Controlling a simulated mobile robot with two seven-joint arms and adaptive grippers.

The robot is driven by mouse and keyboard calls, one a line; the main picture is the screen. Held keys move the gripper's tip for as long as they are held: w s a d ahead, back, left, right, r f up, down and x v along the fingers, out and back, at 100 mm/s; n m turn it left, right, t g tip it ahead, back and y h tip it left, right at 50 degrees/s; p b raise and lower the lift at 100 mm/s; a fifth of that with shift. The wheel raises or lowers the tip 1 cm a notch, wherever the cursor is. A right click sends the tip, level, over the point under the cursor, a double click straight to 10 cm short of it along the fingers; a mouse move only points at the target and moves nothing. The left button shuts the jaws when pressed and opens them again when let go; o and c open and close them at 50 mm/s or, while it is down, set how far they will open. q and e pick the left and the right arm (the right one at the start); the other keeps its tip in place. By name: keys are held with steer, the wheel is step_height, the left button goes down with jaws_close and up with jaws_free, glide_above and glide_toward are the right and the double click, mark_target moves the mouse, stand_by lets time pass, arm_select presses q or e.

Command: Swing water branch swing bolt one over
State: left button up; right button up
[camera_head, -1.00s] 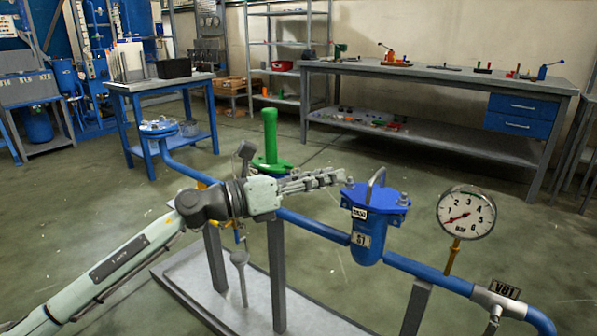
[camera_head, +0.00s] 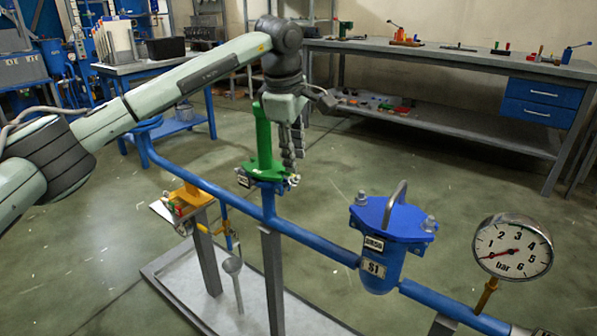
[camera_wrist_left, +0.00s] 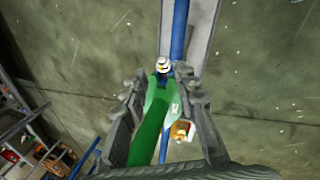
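The green fitting (camera_head: 264,145) stands upright on the blue pipe (camera_head: 310,243), with a small silver bolt end (camera_head: 293,180) at the right edge of its flange. My left gripper (camera_head: 294,160) points down just right of the green cylinder, its fingertips close above that bolt end. In the left wrist view, the fingers (camera_wrist_left: 161,88) are spread apart on either side of the green body (camera_wrist_left: 150,130). The pale bolt head (camera_wrist_left: 162,64) lies just beyond the fingertips, in the gap's line. I cannot tell whether a finger touches it. My right gripper is not in view.
The blue strainer (camera_head: 385,265), with a handle and two lid bolts, stands on the pipe to the right. A pressure gauge (camera_head: 512,247) stands farther right, a yellow fitting (camera_head: 188,198) left. The grey workbench (camera_head: 450,58) is behind; open floor lies between.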

mark_target(298, 178)
arm_select(q)
steer(key=shift+x, duration=3.45)
steer(key=shift+s, duration=0.2)
steer(key=shift+c, duration=0.6)
jaws_close()
